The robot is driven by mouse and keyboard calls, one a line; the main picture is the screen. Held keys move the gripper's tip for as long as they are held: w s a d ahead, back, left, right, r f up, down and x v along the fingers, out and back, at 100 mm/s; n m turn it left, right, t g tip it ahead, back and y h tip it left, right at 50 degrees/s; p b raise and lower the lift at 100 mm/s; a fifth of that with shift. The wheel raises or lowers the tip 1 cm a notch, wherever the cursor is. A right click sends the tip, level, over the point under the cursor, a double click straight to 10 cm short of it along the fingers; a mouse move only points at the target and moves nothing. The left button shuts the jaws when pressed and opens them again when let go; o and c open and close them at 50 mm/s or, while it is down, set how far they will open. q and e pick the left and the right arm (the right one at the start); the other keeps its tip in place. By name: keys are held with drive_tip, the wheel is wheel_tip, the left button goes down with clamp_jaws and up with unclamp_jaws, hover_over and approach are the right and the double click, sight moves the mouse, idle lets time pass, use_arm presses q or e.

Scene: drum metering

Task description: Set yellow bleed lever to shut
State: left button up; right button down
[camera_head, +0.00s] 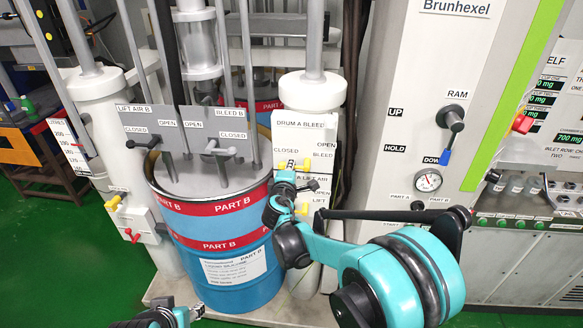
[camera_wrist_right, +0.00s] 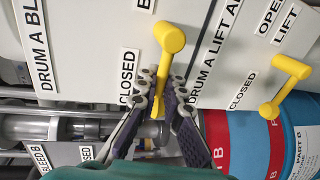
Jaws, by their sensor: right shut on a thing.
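The yellow bleed lever (camera_wrist_right: 169,40) is on the white panel marked DRUM A BLEED (camera_head: 305,124). In the right wrist view its wide round end is at the top, and its narrower bar runs down between my fingers, beside the CLOSED label (camera_wrist_right: 128,75). My right gripper (camera_wrist_right: 160,98) is shut on that bar; it also shows in the head view (camera_head: 290,180), where it hides part of the lever. My left gripper (camera_head: 190,313) shows only partly at the bottom edge, away from the panel; its jaws are unclear.
A second yellow lever (camera_wrist_right: 290,82), for lift air, sits close by on the same panel. The blue PART B drum (camera_head: 222,255) stands left of my right arm. A plate with dark levers (camera_head: 195,128) is above it. The green floor (camera_head: 60,270) at left is clear.

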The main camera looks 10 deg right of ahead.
drive_tip(key=shift+f, duration=0.1)
drive_tip(key=c, duration=1.6)
unclamp_jaws()
drive_tip(key=v, duration=1.2)
